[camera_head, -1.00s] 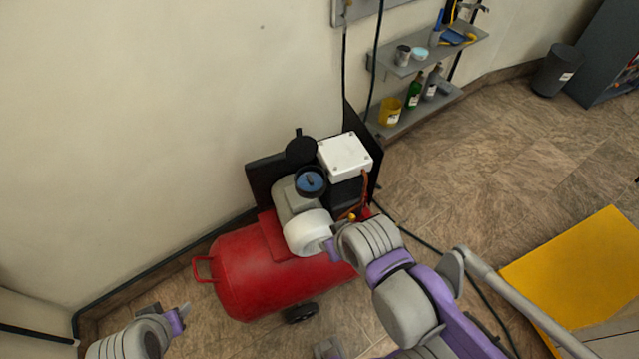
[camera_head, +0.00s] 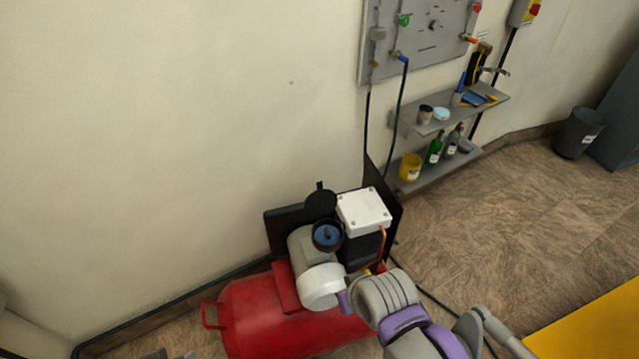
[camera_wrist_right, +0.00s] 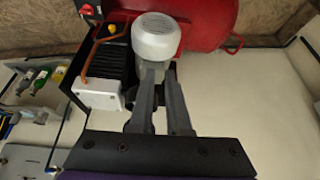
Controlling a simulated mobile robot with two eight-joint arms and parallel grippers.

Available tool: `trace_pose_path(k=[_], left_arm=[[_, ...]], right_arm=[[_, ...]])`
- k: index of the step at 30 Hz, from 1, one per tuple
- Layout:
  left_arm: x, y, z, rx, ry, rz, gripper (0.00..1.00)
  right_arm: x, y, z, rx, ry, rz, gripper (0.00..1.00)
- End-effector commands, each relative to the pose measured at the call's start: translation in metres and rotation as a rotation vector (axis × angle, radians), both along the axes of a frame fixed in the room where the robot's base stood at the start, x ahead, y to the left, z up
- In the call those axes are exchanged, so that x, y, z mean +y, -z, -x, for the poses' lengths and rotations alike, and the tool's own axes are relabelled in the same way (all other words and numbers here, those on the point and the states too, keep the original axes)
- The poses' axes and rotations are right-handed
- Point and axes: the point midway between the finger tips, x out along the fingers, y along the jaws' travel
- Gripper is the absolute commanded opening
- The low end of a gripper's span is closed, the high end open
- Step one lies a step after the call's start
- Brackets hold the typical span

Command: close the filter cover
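The filter cover (camera_head: 320,203) is a round black lid. In the head view it stands raised behind the open filter housing (camera_head: 327,236), whose blue inside shows. The housing sits on the compressor between the white box and the white motor end. My right gripper is hidden behind its own wrist in the head view. In the right wrist view my right gripper (camera_wrist_right: 160,72) has its two fingers apart with a gap between them, in front of the white motor end; they hide much of the filter area. Of my left gripper, only small grey tips (camera_head: 172,354) show at the bottom edge.
The red compressor tank (camera_head: 285,318) lies below the filter, with a white motor end (camera_head: 321,287) and a white box (camera_head: 364,211). A wall shelf (camera_head: 455,110) with bottles is behind to the right. A yellow mat (camera_head: 590,325) lies on the floor.

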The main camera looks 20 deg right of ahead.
Motion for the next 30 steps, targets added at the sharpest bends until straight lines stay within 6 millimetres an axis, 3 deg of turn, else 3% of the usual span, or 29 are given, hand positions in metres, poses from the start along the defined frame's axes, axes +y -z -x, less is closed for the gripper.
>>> trace_pose_path(k=[5,9,15,22,30], left_arm=[[0.000,-0.010,-0.003,-0.006,0.000,0.000,0.50],[0.000,-0.018,-0.006,-0.012,0.000,0.000,0.50],[0.000,-0.030,-0.011,-0.020,0.000,0.000,0.50],[0.000,-0.040,-0.015,-0.029,0.000,0.000,0.50],[0.000,-0.042,-0.016,-0.030,0.000,0.000,0.50]], right_arm=[[-0.005,-0.057,-0.060,0.050,0.011,0.001,0.00],[-0.012,-0.103,-0.119,0.106,0.023,0.001,0.00],[-0.024,-0.150,-0.202,0.185,0.037,-0.002,0.00],[-0.037,-0.176,-0.270,0.259,0.051,-0.007,0.00],[-0.043,-0.175,-0.293,0.288,0.055,-0.009,0.00]])
